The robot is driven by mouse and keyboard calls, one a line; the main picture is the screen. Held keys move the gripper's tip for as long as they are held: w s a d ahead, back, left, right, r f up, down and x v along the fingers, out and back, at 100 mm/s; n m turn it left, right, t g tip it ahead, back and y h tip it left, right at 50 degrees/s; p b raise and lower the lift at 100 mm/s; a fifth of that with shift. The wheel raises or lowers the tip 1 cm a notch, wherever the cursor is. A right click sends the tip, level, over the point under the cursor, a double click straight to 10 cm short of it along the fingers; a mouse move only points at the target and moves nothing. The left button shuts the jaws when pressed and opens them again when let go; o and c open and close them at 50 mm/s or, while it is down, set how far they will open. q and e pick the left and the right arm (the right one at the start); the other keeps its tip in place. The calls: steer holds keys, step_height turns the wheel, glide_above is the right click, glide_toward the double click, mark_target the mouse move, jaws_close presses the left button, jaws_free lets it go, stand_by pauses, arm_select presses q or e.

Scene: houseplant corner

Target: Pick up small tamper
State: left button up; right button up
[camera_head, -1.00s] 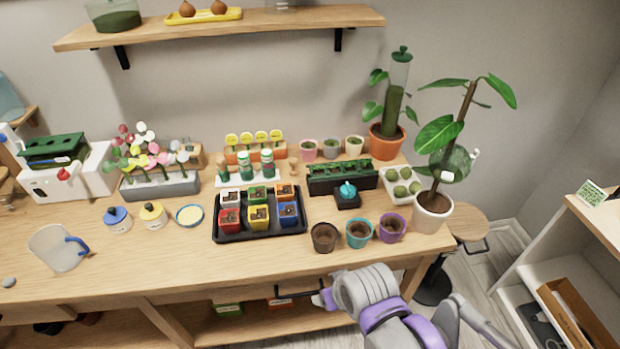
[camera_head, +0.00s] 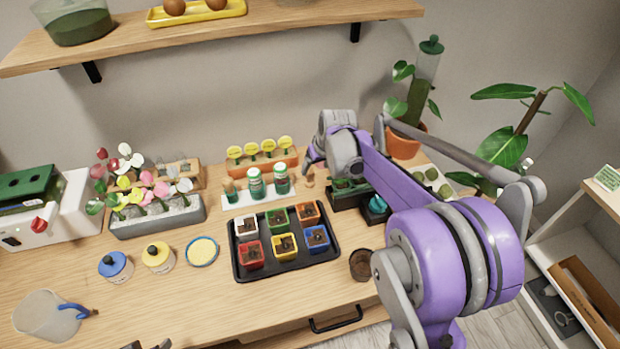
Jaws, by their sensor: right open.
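No piece can be named the small tamper with certainty. A small wooden peg-like piece (camera_head: 307,180) stands at the right end of the white rack (camera_head: 243,199), and a similar wooden piece (camera_head: 229,189) stands at its left end. My right gripper (camera_head: 308,164) is just above the right-hand wooden piece, apart from it as far as I can see. It is open and empty, and my arm's wrist partly hides its fingers.
Green-and-white bottles (camera_head: 256,184) stand in the rack close left of the gripper. A black tray (camera_head: 333,252) of coloured pots lies in front. My right arm covers the table's right part.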

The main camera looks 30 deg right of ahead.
mark_target(310, 172)
steer(key=x, duration=0.6)
steer(key=shift+w+a+f, duration=0.15)
steer(key=shift+w+a, duration=0.2)
steer(key=shift+a, duration=0.05)
jaws_close()
